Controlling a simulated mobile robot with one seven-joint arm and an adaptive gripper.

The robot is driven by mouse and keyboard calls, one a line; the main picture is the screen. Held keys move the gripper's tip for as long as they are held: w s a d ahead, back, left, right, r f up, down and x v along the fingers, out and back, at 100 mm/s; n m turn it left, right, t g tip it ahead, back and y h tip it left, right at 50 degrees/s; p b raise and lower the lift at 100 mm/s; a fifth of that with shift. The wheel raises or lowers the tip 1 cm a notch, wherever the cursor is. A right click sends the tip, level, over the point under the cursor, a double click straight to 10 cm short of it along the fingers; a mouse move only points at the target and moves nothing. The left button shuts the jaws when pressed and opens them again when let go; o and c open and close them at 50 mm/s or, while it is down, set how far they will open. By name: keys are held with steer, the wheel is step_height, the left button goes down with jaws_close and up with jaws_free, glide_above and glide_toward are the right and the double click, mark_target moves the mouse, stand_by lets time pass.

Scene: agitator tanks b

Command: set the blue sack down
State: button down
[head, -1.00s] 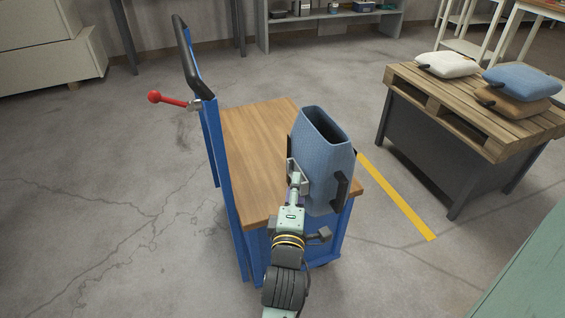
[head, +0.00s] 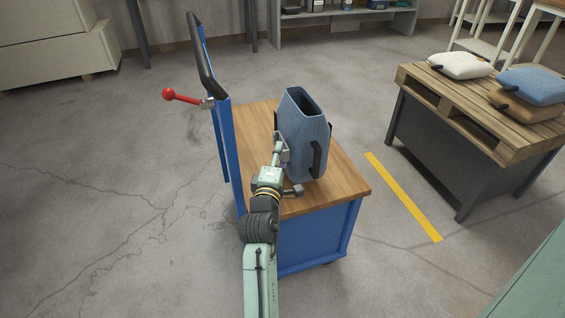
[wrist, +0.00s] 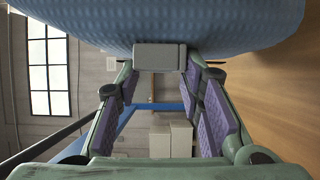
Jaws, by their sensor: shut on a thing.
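The blue sack (head: 303,145), open-topped with dark side handles, is upright over the wooden deck (head: 252,125) of a blue trolley. My gripper (head: 281,150) is shut on a grey grip on the sack's left side. In the wrist view, the sack (wrist: 200,22) fills the top, and the grey grip (wrist: 160,57) sits between the fingertips. The deck (wrist: 275,90) shows at right there. I cannot tell whether the sack's base touches the deck.
The trolley's upright frame and black handle (head: 199,55) stand left of the sack, with a red-knobbed lever (head: 169,94). At right, a pallet (head: 440,88) on a dark stand bears a white sack (head: 460,65), a brown sack (head: 525,107) and another blue sack (head: 532,85). Bare deck surrounds the held sack.

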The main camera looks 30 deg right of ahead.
steer(key=f+b, duration=0.3)
steer(key=shift+w, duration=0.4)
steer(key=c, duration=1.1)
jaws_free()
steer(key=shift+f, duration=0.25)
steer(key=shift+s, duration=0.1)
